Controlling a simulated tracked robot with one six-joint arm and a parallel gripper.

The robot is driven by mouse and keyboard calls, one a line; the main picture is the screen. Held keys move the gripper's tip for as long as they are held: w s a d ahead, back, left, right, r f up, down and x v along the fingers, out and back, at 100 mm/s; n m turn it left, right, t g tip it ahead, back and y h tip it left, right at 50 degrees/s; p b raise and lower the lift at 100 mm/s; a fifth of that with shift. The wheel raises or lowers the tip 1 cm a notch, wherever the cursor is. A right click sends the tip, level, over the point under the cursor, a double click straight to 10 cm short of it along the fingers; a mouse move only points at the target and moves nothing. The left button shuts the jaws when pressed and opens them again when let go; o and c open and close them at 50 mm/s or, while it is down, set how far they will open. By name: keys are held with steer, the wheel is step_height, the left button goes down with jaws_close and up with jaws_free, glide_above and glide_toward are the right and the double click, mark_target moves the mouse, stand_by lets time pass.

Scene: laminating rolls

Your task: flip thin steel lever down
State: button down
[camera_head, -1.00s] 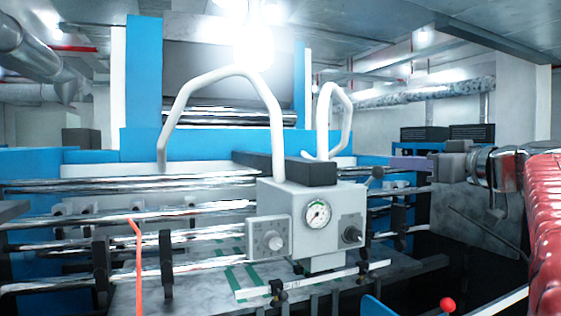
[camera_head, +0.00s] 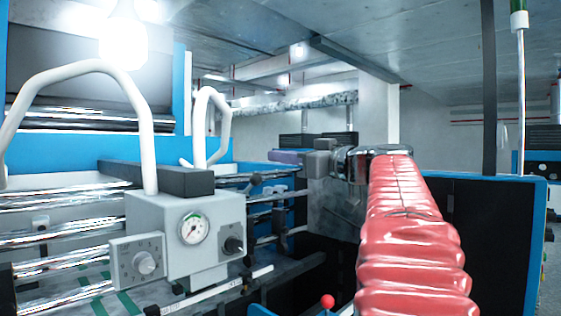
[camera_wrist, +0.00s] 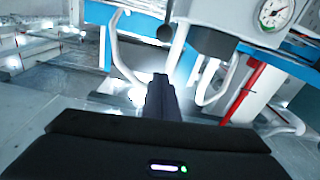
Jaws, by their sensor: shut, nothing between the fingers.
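A thin lever with a dark round knob stands out beside the grey gauge box; its knob shows in the head view (camera_head: 256,179). In the wrist view a dark knob (camera_wrist: 165,32) on a thin rod, apparently the same lever, hangs just beyond my fingertips. I cannot tell its exact tilt. My gripper (camera_wrist: 160,80) is shut and empty, pointing toward the knob with a gap visible in the picture. In the head view my gripper is at the end of the red-sleeved arm, right of the knob; its fingertips are hard to make out there.
The gauge box (camera_head: 190,240) with a round dial (camera_head: 195,229) stands left of the lever. Steel rollers (camera_head: 60,238) run across the left. A red ball knob (camera_head: 327,301) is low at front. A dark cabinet (camera_head: 480,235) stands right.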

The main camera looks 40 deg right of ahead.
glide_above(256, 175)
steer(key=shift+r, duration=0.2)
steer(key=shift+f, duration=0.25)
steer(key=shift+s+d+f, duration=0.15)
steer(key=shift+s+f, duration=0.15)
steer(key=shift+f, duration=0.55)
steer(key=shift+s+d+f, duration=0.1)
steer(key=shift+s+f, duration=0.15)
steer(key=shift+f, duration=0.55)
